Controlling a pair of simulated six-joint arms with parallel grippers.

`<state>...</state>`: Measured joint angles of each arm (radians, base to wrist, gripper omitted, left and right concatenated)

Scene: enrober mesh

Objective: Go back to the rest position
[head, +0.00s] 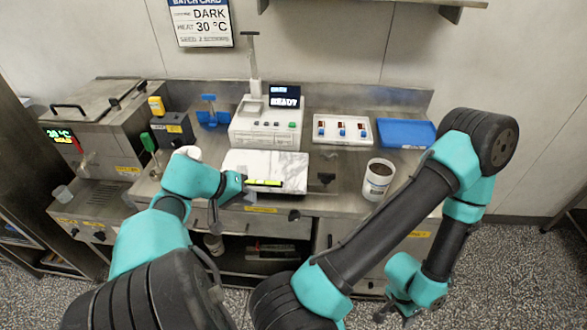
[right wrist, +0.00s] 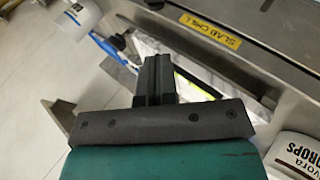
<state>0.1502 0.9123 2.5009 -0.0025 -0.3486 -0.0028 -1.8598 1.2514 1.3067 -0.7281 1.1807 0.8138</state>
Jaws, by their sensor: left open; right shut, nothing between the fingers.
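A steel tank (head: 95,110) stands at the left.

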